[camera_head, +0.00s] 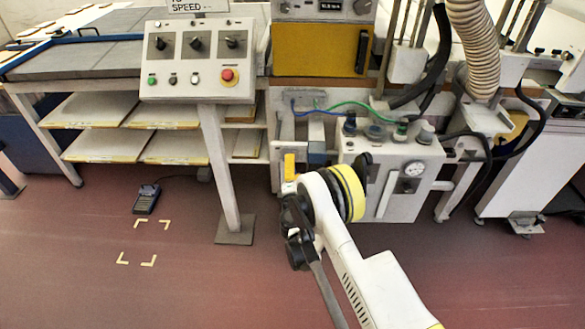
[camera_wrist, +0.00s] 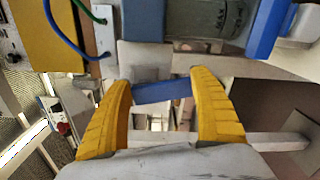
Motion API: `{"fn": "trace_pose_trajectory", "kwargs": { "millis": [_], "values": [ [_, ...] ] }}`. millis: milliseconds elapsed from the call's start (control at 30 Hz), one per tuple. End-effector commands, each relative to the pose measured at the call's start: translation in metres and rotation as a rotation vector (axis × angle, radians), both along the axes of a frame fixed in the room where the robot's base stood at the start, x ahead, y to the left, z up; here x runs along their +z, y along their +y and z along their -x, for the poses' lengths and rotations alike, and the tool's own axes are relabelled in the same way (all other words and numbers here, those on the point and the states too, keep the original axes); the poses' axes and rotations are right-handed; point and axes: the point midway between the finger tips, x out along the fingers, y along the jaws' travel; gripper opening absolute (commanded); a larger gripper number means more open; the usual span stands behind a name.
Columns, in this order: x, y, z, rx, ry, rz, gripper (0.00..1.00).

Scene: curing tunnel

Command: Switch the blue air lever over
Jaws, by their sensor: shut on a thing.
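The blue air lever (camera_wrist: 163,92) lies crosswise between my two yellow fingers in the wrist view, its ends meeting their inner sides. My gripper (camera_wrist: 161,80) is shut on it. In the head view my gripper (camera_head: 289,164) is at the front of the machine, left of the grey valve box. Only a yellow finger shows clearly there, and I cannot make out the lever behind it. A pale block (camera_wrist: 145,56) is just beyond the lever in the wrist view.
The grey box with a gauge (camera_head: 413,169) stands right of my gripper. Blue and green hoses (camera_head: 325,108) run above it. A control panel (camera_head: 198,62) on a post (camera_head: 218,165) stands to the left. The floor at front left is mostly clear, with a small device (camera_head: 146,199).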

Motion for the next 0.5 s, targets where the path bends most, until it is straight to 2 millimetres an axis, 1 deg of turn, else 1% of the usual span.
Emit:
{"fn": "trace_pose_trajectory", "kwargs": {
  "millis": [200, 233, 267, 300, 500],
  "values": [
    [0.0018, 0.0011, -0.0007, 0.002, 0.000, 0.002, 0.32],
    [0.0019, 0.0011, -0.0008, 0.002, 0.000, 0.002, 0.76],
    [0.0019, 0.0012, -0.0008, 0.002, -0.001, 0.002, 0.85],
    [0.0018, 0.0011, -0.0007, 0.002, 0.000, 0.002, 0.97],
    [0.0011, 0.0007, -0.0004, 0.001, -0.001, 0.002, 0.97]
  ]
}}
